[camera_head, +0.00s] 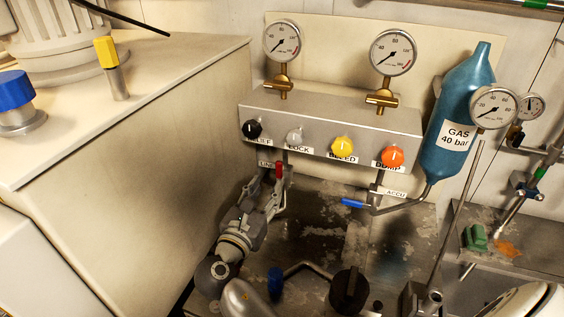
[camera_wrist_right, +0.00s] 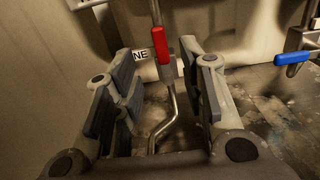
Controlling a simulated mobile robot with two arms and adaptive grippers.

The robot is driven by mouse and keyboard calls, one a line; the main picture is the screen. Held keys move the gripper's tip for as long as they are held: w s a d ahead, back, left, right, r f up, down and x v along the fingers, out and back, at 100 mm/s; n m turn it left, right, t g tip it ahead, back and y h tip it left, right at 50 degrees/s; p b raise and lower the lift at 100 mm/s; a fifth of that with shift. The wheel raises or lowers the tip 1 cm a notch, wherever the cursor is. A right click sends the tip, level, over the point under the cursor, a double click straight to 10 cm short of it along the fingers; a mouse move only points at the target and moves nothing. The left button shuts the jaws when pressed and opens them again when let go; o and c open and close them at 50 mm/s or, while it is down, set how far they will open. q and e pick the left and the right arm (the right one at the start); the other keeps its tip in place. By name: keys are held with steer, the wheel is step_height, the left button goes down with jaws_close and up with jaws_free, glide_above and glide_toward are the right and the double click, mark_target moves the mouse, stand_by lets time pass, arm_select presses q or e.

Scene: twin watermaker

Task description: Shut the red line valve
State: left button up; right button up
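The red line valve handle (camera_head: 279,170) hangs upright on a thin pipe below the manifold block, beside a partly hidden label. In the right wrist view the red handle (camera_wrist_right: 160,45) points up and down, ahead of the fingers and between their lines. My right gripper (camera_head: 264,198) is just below and left of the handle in the head view. Its two fingers stand apart with nothing held between them, as the right wrist view (camera_wrist_right: 160,88) shows. I see no contact with the handle.
A blue valve handle (camera_head: 352,203) lies to the right on the accumulator line. The manifold block (camera_head: 330,122) with several knobs stands above. A blue gas bottle (camera_head: 460,110) stands right. A large beige cabinet (camera_head: 130,150) is close on the left.

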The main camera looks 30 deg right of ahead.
mark_target(278, 170)
steer(key=x, duration=0.3)
steer(key=shift+d+r+p, duration=0.1)
steer(key=shift+r+p, duration=0.15)
steer(key=shift+p, duration=0.05)
steer(key=x, duration=0.5)
steer(key=shift+w+d+f+p, duration=0.15)
steer(key=shift+w+f+p, duration=0.05)
steer(key=shift+p, duration=0.15)
arm_select(q)
steer(key=shift+w+d+r, duration=0.15)
steer(key=shift+d+r, duration=0.05)
steer(key=shift+r, duration=0.65)
arm_select(e)
steer(key=shift+w+d, duration=0.25)
steer(key=shift+d, duration=0.05)
steer(key=shift+c, duration=0.3)
steer(key=c, duration=0.7)
arm_select(q)
steer(key=shift+s+a, duration=0.25)
arm_select(e)
jaws_close()
